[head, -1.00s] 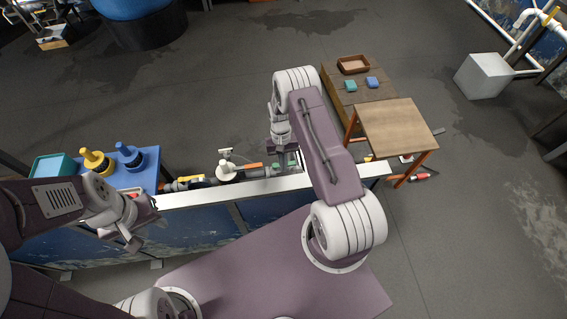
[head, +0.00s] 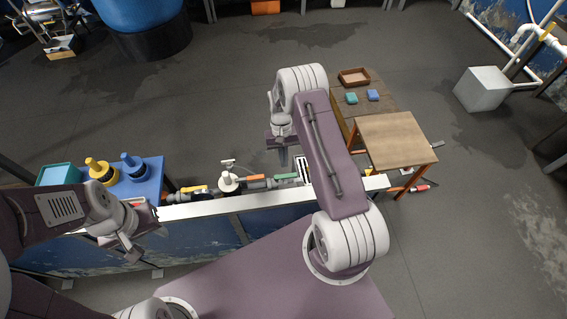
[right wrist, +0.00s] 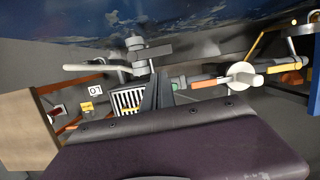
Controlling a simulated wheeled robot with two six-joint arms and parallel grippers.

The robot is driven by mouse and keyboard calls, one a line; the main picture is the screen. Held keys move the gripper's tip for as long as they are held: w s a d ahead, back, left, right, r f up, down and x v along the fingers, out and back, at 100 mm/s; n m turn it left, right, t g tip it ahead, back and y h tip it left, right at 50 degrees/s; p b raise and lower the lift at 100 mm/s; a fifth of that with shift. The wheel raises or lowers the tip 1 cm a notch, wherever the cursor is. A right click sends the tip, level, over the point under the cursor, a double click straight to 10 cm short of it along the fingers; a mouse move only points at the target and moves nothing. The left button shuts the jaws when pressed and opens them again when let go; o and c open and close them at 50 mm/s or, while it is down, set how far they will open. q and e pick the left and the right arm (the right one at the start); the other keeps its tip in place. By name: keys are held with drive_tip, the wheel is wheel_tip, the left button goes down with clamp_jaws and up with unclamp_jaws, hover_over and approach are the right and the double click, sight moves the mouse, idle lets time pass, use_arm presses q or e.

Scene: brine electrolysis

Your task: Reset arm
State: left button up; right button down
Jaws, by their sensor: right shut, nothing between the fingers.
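My right gripper (head: 283,157) is shut and empty, held over the far side of the narrow bench (head: 270,197). Its closed fingers (right wrist: 157,92) also show in the right wrist view. Below it lies a row of grey pipe fittings with a white round part (head: 229,182), an orange piece (head: 256,178) and a green piece (head: 286,176). My left gripper (head: 131,250) hangs in front of the bench at the left, apart from any object. I cannot tell whether its jaws are open.
A blue table (head: 150,166) at the left holds yellow and blue knobbed parts and a teal tray (head: 60,175). A wooden table (head: 396,138) stands at the right, with a brown tray (head: 353,77) on a lower one behind. The floor beyond is largely clear.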

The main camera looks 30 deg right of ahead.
drive_tip(key=w+a+r+t, duration=0.2)
drive_tip(key=w+r, duration=0.2)
drive_tip(key=r, duration=0.6)
drive_tip(key=s+a+r+n+t, duration=0.15)
drive_tip(key=s+a+r, duration=0.35)
drive_tip(key=r, duration=0.5)
drive_tip(key=s+f+n, duration=0.1)
drive_tip(key=s, duration=1.3)
wheel_tip(320, 180, up, 17)
drive_tip(key=p, duration=1.8)
drive_tip(key=shift+a+r+h, duration=0.2)
drive_tip(key=shift+a+h, duration=0.05)
drive_tip(key=shift+h, duration=0.05)
